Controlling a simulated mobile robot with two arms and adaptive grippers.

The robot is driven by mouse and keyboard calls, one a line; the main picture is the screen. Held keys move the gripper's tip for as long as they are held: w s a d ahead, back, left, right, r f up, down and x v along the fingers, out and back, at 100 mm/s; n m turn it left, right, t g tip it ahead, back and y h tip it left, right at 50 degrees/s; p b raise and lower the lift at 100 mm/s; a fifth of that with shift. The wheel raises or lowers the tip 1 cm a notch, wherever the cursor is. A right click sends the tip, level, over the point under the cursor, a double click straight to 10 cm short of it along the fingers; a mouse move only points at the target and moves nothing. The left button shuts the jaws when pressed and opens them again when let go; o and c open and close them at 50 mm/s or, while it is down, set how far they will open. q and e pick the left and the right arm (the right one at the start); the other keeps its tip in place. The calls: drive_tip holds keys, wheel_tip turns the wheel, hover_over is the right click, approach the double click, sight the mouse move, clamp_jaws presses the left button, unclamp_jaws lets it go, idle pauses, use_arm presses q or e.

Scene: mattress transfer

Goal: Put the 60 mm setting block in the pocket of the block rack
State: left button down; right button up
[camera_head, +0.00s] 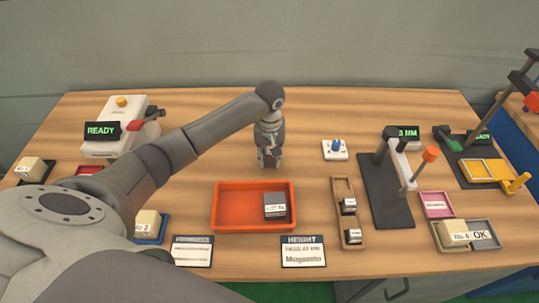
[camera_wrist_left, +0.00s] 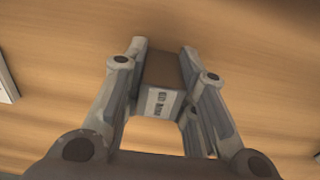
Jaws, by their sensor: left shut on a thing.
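My left gripper (camera_head: 268,160) points down above the table behind the orange tray. In the left wrist view its fingers (camera_wrist_left: 163,90) are shut on a dark block (camera_wrist_left: 163,70) with a pale labelled face. The label is too blurred to read, so I cannot confirm its size. In the head view the fingers mostly hide this block. The wooden block rack (camera_head: 337,215) stands to the right of the orange tray. Two dark blocks with white labels (camera_head: 349,206) sit in its middle and near parts; its far part looks empty. My right gripper is not in view.
The orange tray (camera_head: 225,228) holds a dark labelled block (camera_head: 275,206). A height gauge (camera_head: 380,185) with an orange knob stands right of the rack. A white pad with a blue knob (camera_head: 336,148) lies behind the rack. Bare wood lies around the gripper.

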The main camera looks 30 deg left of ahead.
use_arm(q)
drive_tip(key=shift+f, duration=0.15)
drive_tip(key=c, duration=1.2)
unclamp_jaws()
drive_tip(key=shift+o, duration=0.2)
